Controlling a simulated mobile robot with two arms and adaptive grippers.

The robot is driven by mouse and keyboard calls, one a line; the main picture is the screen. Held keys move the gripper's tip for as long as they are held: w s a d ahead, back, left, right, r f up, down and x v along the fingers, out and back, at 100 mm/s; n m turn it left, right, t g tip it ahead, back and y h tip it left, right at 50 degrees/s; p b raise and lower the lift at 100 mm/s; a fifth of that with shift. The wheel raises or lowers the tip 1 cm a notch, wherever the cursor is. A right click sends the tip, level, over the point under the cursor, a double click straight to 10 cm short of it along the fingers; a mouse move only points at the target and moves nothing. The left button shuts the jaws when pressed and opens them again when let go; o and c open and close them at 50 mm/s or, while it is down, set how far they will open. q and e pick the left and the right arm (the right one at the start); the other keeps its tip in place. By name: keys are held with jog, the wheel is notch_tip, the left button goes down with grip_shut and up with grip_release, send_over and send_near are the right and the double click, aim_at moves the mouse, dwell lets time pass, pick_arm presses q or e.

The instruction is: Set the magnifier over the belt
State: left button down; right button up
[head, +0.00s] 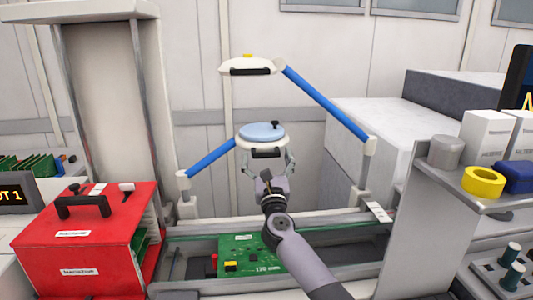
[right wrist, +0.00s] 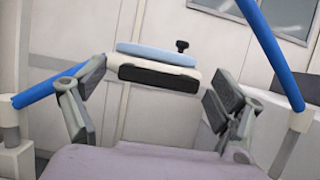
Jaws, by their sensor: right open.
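The magnifier (head: 262,132) has a round pale-blue lens, a black knob and a black front handle (head: 267,153). It hangs on a blue arm (head: 209,157) from the left post, above the belt's back rail in the picture. In the right wrist view the magnifier (right wrist: 157,56) is straight ahead, its black handle (right wrist: 159,77) between my fingers. My right gripper (head: 267,164) is open, its fingers apart on either side of the handle, with gaps showing. The belt (head: 330,240) runs below and carries a green circuit board (head: 245,254). My left gripper is not in view.
A second white head (head: 249,67) with a yellow knob hangs higher, on a blue arm from the right post (head: 364,170). A red magazine box (head: 85,238) stands left. A shelf at right holds yellow tape (head: 483,180) and a grey cylinder (head: 445,151).

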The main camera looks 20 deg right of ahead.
jog(key=shift+w+d+r, duration=0.2)
jog(key=shift+w+r, duration=0.05)
jog(key=shift+w, duration=0.35)
jog(key=shift+c, duration=0.3)
jog(key=shift+s, duration=0.1)
jog(key=c, duration=1.7)
